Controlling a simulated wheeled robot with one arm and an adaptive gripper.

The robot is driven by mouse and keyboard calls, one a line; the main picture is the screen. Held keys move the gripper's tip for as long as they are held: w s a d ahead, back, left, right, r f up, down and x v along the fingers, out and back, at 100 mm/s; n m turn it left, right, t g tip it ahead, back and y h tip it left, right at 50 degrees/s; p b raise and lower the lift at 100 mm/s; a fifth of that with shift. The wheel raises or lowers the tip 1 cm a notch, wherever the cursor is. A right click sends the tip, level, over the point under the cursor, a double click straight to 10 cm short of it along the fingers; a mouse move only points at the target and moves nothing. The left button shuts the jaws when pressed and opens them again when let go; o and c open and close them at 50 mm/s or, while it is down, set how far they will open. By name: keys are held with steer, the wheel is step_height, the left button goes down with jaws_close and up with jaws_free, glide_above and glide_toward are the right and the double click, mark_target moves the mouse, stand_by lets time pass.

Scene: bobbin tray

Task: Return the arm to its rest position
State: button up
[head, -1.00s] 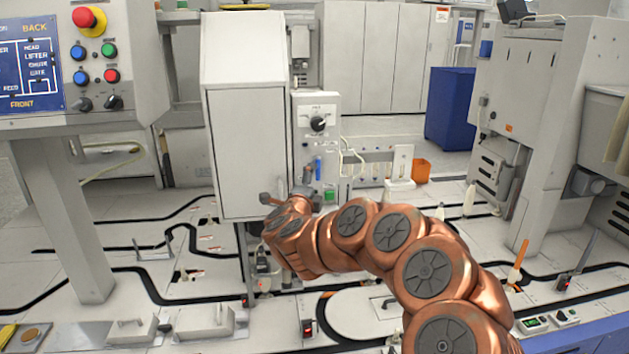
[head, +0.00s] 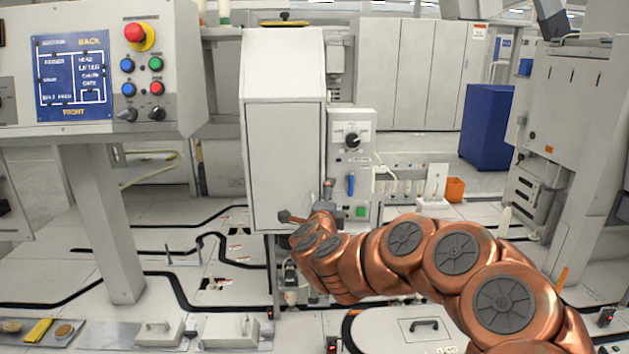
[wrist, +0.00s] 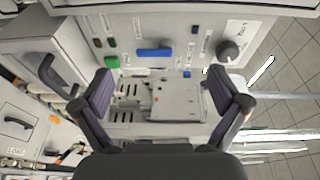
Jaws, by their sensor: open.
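My gripper (wrist: 165,95) shows in the wrist view with its two dark fingers wide apart and nothing between them. In the head view my copper-coloured arm reaches in from the lower right, and its wrist end is in front of the white cabinet's lower edge. The gripper's fingers are mostly hidden there. Past the fingers in the wrist view is a light panel with a blue handle (wrist: 155,54), a green button (wrist: 112,62) and a dark knob (wrist: 228,51). The same control box (head: 350,170) stands right of the white cabinet (head: 283,140) in the head view.
A control panel (head: 72,78) with a red emergency button (head: 139,36) stands on a post at left. A large machine (head: 575,130) stands at right, a blue bin (head: 487,127) behind. The pale deck (head: 60,265) with black tracks is fairly open at left.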

steer(key=s+a+n+g+y, duration=0.5)
steer(key=s+a+n+y, duration=0.6)
steer(key=s+a+n, duration=0.15)
steer(key=s+d+f+n+g+h, duration=0.1)
steer(key=s+d+f+n+g, duration=0.25)
steer(key=s, duration=0.35)
steer(key=s+d+f+n+g+h, duration=0.1)
steer(key=s+d+f+n+g, duration=0.2)
steer(key=s, duration=0.4)
steer(key=s+d+f+n+g+h, duration=0.1)
steer(key=s+d+f+g, duration=0.15)
steer(key=s+f, duration=0.35)
steer(key=s+d+f+g+h, duration=0.1)
steer(key=s+d+g, duration=0.1)
steer(key=s+d, duration=0.35)
steer(key=s+d+f+g+h, duration=0.1)
steer(key=s+d+g, duration=0.15)
steer(key=s, duration=0.65)
steer(key=s+d+g+h, duration=0.2)
steer(key=s+d, duration=0.3)
steer(key=s, duration=0.3)
step_height(320, 180, up, 26)
steer(key=t+p, duration=0.1)
steer(key=p, duration=2.4)
steer(key=shift+s+d+r+n, duration=0.2)
steer(key=shift+s+n, duration=0.1)
steer(key=shift+s, duration=0.1)
steer(key=shift+f+t, duration=0.1)
steer(key=shift+t, duration=0.15)
